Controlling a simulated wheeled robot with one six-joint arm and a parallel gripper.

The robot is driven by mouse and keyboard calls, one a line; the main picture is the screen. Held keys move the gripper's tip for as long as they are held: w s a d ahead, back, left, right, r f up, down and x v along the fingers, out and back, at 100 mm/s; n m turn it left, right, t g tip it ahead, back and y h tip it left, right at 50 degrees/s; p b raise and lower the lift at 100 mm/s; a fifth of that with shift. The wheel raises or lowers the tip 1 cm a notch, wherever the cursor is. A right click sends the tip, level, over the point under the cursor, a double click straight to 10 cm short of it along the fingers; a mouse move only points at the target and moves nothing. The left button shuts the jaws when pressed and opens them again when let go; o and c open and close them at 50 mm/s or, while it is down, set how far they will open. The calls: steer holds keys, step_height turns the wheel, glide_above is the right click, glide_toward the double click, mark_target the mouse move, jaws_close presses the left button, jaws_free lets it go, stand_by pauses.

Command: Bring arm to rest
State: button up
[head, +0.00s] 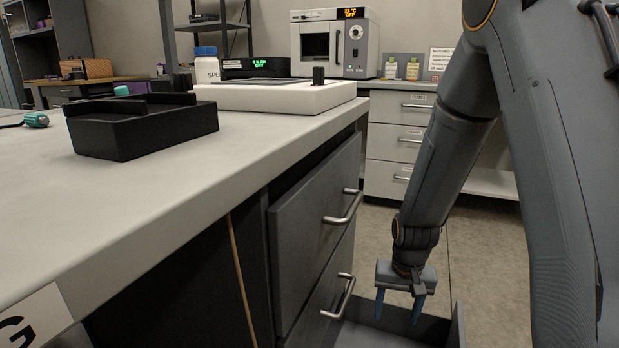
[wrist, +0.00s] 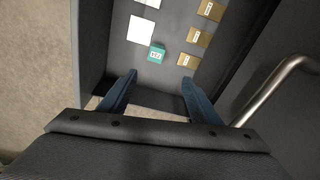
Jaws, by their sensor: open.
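My gripper (head: 398,308) hangs at the lower right of the head view, pointing down, with its two blue fingers apart and nothing between them. It is above an open drawer (head: 395,333) at the bottom of the bench. In the wrist view my gripper (wrist: 158,92) is open over the drawer. Inside lie a small teal box (wrist: 157,53) with a white label, several brown labelled packets (wrist: 198,37) and white sheets (wrist: 142,29). The drawer's contents are hidden in the head view.
Shut drawers with metal handles (head: 345,207) face my arm. An oven (head: 335,43) stands behind. Floor (head: 485,245) shows to the right.

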steer(key=s+a+r+n+t, duration=0.2)
steer(key=s+r+n, duration=0.1)
steer(key=s+r, duration=0.95)
steer(key=s+a+r+n+g+y, duration=0.1)
steer(key=s+a+r+n+g, duration=0.15)
steer(key=s+a+r, duration=0.55)
steer(key=s+a+r+n+g+y, duration=0.1)
steer(key=s+a+n, duration=0.2)
steer(key=s+a, duration=0.7)
steer(key=w+d+r+m+p, duration=0.1)
steer(key=d+r+m+p, duration=0.1)
steer(key=d+r+p, duration=0.4)
steer(key=w+d+r+m+h+p, duration=0.1)
steer(key=d+r+m+p, duration=0.1)
steer(key=d+r+p, duration=0.4)
steer(key=w+d+r+m+h+p, duration=0.1)
steer(key=d+r+p, duration=0.4)
steer(key=r+p, duration=0.8)
steer(key=m+p, duration=0.1)
steer(key=p, duration=0.8)
steer(key=shift+w+d+r+p, duration=0.25)
steer(key=shift+d+r+p, duration=0.1)
steer(key=shift+d+p, duration=0.05)
steer(key=shift+t, duration=0.25)
steer(key=shift+c, duration=0.4)
